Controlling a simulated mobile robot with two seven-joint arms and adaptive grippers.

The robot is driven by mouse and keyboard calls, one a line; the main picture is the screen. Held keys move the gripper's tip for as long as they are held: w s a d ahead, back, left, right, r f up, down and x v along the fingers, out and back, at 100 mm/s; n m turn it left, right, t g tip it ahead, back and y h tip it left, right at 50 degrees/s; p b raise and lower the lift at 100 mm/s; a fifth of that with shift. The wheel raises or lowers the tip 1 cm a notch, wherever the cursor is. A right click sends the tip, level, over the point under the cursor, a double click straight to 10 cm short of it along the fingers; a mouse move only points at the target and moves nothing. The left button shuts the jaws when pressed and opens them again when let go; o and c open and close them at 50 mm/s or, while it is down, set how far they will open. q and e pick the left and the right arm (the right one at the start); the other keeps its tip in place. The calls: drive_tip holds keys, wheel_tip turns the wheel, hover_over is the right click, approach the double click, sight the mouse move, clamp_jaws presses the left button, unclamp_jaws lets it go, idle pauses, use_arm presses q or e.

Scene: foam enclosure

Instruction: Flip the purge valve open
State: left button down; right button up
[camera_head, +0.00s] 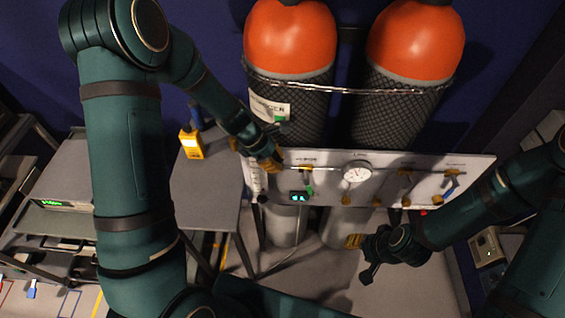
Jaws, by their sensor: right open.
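A pale valve panel (420,165) stands in front of two gas cylinders. It carries several brass valves, a round white gauge (357,173) and a small digital display (298,197). One valve has a green handle (309,190) and another, at the right, a blue handle (449,188). The labels are too small to read, so I cannot tell which is the purge valve. My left gripper (271,162) is at the panel's left end, left of the green handle; its finger gap is unclear. My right gripper (360,258) is open and empty, below and in front of the panel.
Two orange-topped cylinders (290,40) (416,40) in black netting stand behind the panel. A grey table (205,190) with a yellow handheld device (191,144) is at the left. Open floor (320,285) shows below the panel.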

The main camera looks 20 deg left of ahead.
use_arm(q)
drive_tip(key=shift+p+v, duration=1.5)
drive_tip(key=shift+v, duration=1)
use_arm(e)
drive_tip(key=shift+s+a+r, duration=0.1)
drive_tip(key=shift+r, duration=1)
drive_tip(key=shift+s+r, duration=0.1)
drive_tip(key=shift+r, duration=1)
use_arm(q)
drive_tip(key=shift+f, duration=0.1)
